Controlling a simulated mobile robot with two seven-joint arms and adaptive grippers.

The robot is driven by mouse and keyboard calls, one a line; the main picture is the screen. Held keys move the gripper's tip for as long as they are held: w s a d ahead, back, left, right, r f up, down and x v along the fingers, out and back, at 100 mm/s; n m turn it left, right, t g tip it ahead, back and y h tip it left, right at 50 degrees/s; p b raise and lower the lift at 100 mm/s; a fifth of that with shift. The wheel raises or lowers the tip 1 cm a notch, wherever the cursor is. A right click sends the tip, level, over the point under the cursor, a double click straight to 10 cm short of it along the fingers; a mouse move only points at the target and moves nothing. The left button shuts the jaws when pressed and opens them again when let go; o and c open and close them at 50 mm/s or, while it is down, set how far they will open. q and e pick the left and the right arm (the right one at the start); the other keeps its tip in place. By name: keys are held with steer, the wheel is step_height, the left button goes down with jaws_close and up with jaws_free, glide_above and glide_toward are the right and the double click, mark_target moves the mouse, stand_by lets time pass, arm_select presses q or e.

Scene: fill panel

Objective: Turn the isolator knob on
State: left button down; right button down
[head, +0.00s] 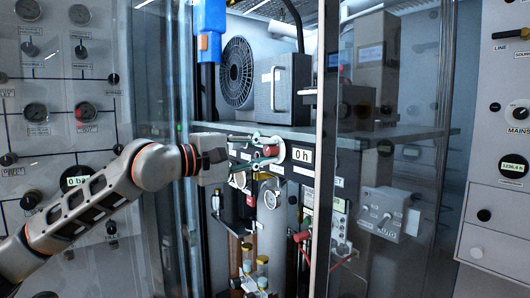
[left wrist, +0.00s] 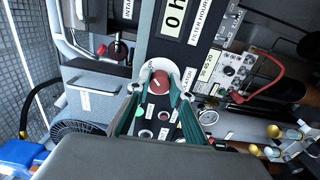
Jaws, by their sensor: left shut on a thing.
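The isolator knob is a red round knob (left wrist: 157,80) on a white round plate (left wrist: 174,68), with a partly hidden label beside it in the left wrist view. In the head view the red knob (head: 270,151) sits left of the "0 h" display. My left gripper (head: 268,153) reaches in from the left with its thin green fingers at the knob. In the left wrist view the fingers of my left gripper (left wrist: 160,88) lie on either side of the knob, shut on it. A pale mark shows on the knob face; its exact setting is hard to read. My right gripper is not in view.
The "0 h" display (head: 302,155) is just right of the knob. Small buttons (left wrist: 145,134) lie between the fingers in the wrist view. A grey box with a handle (head: 283,90) stands above. Gauges and pipes are below; a glass door edge (head: 325,150) stands to the right.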

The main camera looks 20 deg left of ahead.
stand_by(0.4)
arm_select(q)
steer(key=c, duration=1.8)
jaws_free()
steer(key=v, duration=1.2)
